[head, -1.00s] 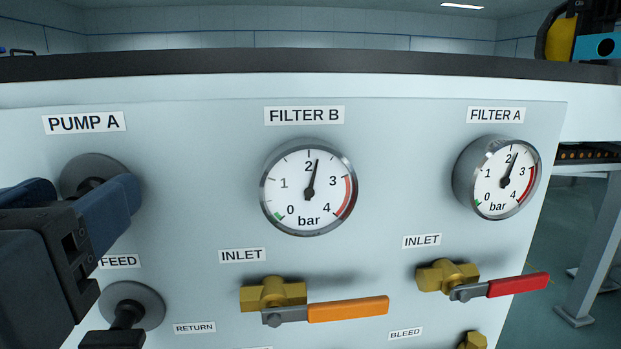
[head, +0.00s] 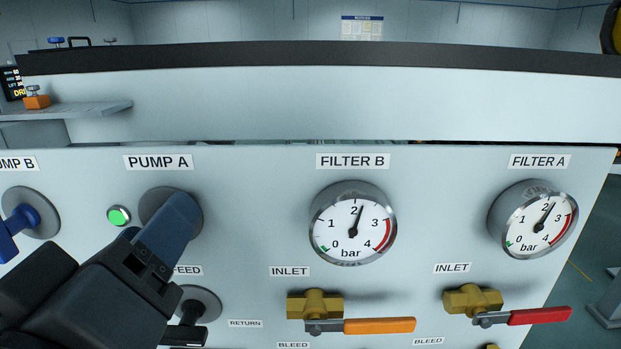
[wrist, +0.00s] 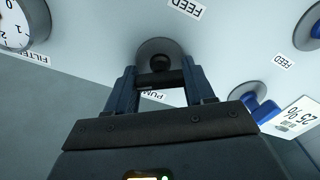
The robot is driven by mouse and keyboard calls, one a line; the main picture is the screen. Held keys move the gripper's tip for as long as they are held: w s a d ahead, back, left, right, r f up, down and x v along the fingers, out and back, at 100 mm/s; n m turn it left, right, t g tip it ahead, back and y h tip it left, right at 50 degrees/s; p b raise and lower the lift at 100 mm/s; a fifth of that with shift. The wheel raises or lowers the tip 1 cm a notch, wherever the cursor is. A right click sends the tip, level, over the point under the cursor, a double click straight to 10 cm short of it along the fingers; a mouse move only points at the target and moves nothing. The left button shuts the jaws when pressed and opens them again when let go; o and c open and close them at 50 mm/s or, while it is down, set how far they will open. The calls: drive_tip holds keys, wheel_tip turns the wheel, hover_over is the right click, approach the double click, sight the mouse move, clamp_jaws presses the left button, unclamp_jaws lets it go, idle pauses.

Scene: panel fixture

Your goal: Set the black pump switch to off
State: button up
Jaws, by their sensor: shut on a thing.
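The black pump switch is under the PUMP A label (head: 158,162). Its grey round plate (head: 153,203) shows behind my gripper, which hides the switch handle in the head view. In the wrist view the black switch (wrist: 160,63) stands out from its grey plate, between the two fingers. My gripper (head: 180,222) is at the switch. In the wrist view my gripper (wrist: 161,76) is closed on the switch's black handle. The handle's exact angle against the panel is hard to tell.
A green lamp (head: 119,215) is left of the switch. The blue PUMP B switch (head: 27,220) is further left. A black feed switch (head: 190,332) is just below. To the right are the FILTER B gauge (head: 353,222) and an orange-handled valve (head: 378,325).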

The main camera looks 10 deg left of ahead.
drive_tip(key=n+p, duration=0.4)
drive_tip(key=shift+s+a+r+n+p, duration=0.1)
drive_tip(key=shift+a+r+n+p, duration=0.1)
drive_tip(key=shift+r+n+p, duration=0.15)
drive_tip(key=shift+f+n+p, duration=0.2)
drive_tip(key=shift+n+p, duration=0.55)
drive_tip(key=shift+n, duration=0.2)
drive_tip(key=n, duration=0.2)
drive_tip(key=n+p, duration=0.1)
drive_tip(key=n, duration=0.1)
drive_tip(key=shift+s+a+f+n, duration=0.1)
drive_tip(key=shift+a+f+n, duration=0.05)
drive_tip(key=shift+f+n, duration=0.2)
drive_tip(key=o, duration=1)
drive_tip(key=b+v, duration=0.1)
drive_tip(key=v, duration=0.6)
drive_tip(key=shift+s+d+b, duration=0.2)
drive_tip(key=shift+s+b, duration=0.15)
drive_tip(key=shift+b, duration=0.05)
